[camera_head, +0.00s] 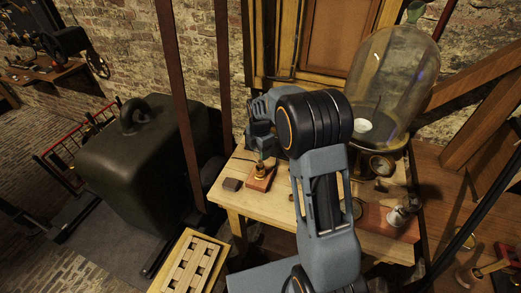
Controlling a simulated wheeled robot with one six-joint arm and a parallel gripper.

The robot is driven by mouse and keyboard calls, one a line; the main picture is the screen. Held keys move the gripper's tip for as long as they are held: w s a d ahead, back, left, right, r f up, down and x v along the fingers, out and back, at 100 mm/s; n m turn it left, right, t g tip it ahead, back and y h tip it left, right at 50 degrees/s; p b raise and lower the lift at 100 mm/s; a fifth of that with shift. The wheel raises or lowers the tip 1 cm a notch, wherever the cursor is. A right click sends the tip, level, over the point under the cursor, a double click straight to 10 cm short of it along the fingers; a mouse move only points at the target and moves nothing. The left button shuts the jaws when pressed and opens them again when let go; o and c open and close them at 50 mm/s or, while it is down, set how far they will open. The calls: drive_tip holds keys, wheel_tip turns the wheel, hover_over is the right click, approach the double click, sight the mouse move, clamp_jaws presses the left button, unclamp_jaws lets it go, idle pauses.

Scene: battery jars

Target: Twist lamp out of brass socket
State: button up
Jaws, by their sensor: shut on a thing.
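The brass socket (260,171) stands upright on a small reddish wooden block (260,183) at the left part of the pale wooden table. My gripper (262,157) points down directly over the socket, its jaws shut on the lamp at the socket's top. The lamp itself is mostly hidden by the jaws and too small to make out. I cannot tell whether it is still seated in the socket.
A small dark block (232,185) lies left of the socket. A large glass bell jar (395,75) stands at the back right. A wooden board with a pale fitting (398,217) is at the right. A slotted wooden crate (186,271) stands front left. My arm hides the table's middle.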

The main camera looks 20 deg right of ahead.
drive_tip(key=shift+r+p, duration=1.55)
drive_tip(key=shift+r, duration=0.85)
drive_tip(key=shift+d, duration=0.1)
